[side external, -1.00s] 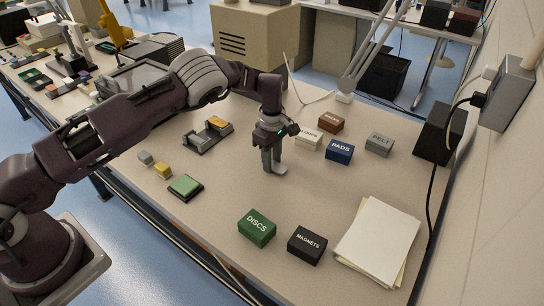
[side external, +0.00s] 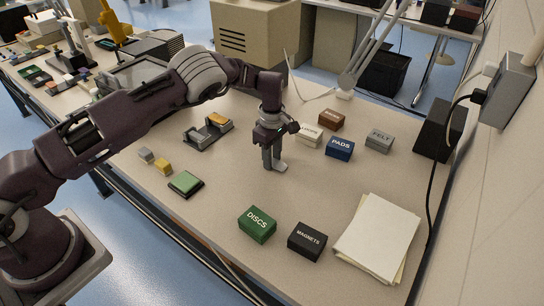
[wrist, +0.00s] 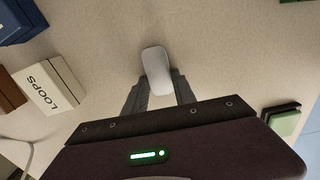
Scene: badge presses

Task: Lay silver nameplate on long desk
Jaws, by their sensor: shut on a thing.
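The silver nameplate (wrist: 156,72) is a small rounded grey plate. In the wrist view it lies between my two fingers, with its far end sticking out past their tips. My gripper (side external: 271,163) is shut on it, low over the middle of the long desk (side external: 215,225). In the side view the nameplate (side external: 281,167) shows as a small grey piece at the fingertips. I cannot tell whether it touches the desk.
Behind the gripper stand a white LOOPS box (wrist: 48,88), a brown box (side external: 331,119), a blue PADS box (side external: 340,150) and a grey FELT box (side external: 379,142). DISCS (side external: 257,225) and MAGNETS (side external: 307,243) boxes stand in front. A green-topped pad (side external: 185,184) is left. Desk around the gripper is clear.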

